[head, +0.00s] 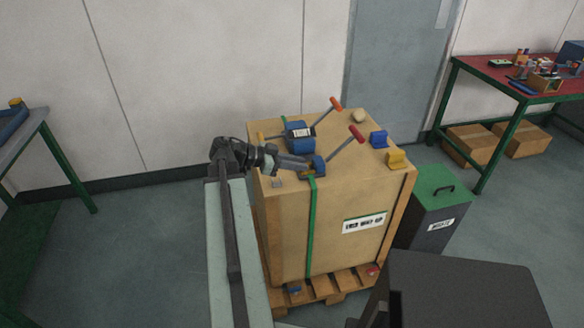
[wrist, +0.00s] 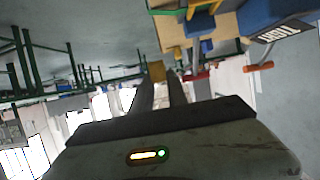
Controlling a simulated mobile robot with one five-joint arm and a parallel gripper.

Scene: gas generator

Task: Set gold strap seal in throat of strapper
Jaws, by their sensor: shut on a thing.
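My gripper (head: 305,164) is shut on a small gold block, the gold strap seal (wrist: 156,71), at its fingertips in the wrist view. In the head view my gripper is over the crate top, and the seal is too small to make out surely. A small blue tool with a red handle (head: 356,133) is right by the fingertips, at the top of the green strap (head: 311,230). I cannot tell whether the seal touches either tool.
The wooden crate (head: 280,235) stands on a pallet (head: 325,291). A blue block (head: 378,139), a yellow block (head: 397,159) and a pale lump (head: 360,116) sit on its right side. A dark bin with a green lid (head: 437,186) stands right of it.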

